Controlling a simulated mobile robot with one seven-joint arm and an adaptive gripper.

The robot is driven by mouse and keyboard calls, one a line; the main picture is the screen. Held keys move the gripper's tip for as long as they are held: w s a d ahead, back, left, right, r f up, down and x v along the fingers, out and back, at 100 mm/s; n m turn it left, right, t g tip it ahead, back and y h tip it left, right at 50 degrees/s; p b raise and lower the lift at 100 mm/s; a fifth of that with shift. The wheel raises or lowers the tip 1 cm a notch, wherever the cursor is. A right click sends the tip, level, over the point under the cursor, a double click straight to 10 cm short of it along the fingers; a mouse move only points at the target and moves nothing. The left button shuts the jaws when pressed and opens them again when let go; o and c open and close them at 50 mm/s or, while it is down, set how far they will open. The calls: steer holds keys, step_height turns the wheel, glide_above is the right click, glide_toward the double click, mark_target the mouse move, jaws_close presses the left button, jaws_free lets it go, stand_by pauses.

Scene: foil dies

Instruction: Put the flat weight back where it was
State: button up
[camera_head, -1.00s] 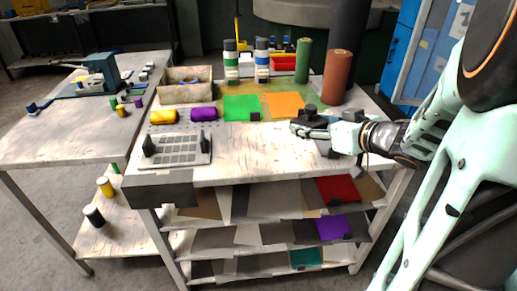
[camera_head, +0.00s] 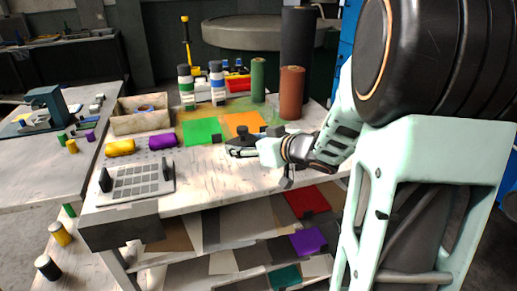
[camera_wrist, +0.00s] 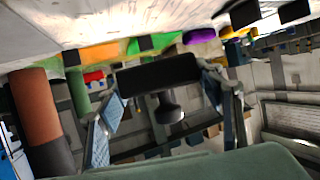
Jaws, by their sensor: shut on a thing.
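The flat weight (camera_head: 242,133) is a dark block with a knob on top. It is in my gripper (camera_head: 247,146), just in front of the orange sheet (camera_head: 243,122). In the wrist view, the weight (camera_wrist: 158,74) shows as a black plate with its knob pointing down in the picture, between the two fingers of my gripper (camera_wrist: 162,92). The gripper is shut on it. The weight's underside is hidden in the head view, and I cannot tell whether it touches the table.
A green sheet (camera_head: 202,131) lies left of the orange one. Brown (camera_head: 291,93) and green (camera_head: 258,80) rolls stand at the back right. A perforated plate with black posts (camera_head: 140,182) lies front left. Yellow (camera_head: 120,148) and purple (camera_head: 162,142) rolls lie behind it. The tabletop's front middle is clear.

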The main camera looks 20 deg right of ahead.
steer(key=b, duration=0.3)
glide_above(232, 172)
steer(key=f, duration=0.5)
steer(key=shift+d+f, duration=0.2)
steer(key=shift+w+a+f+b, duration=0.15)
steer(key=shift+f+b, duration=0.2)
steer(key=shift+f, duration=0.5)
steer(key=shift+w+f+b, duration=0.1)
steer(key=shift+f+b, duration=0.2)
steer(key=shift+f, duration=0.55)
steer(key=shift+f, duration=0.15)
steer(key=o, duration=2.1)
steer(key=shift+s+f, duration=0.15)
steer(key=shift+f, duration=0.05)
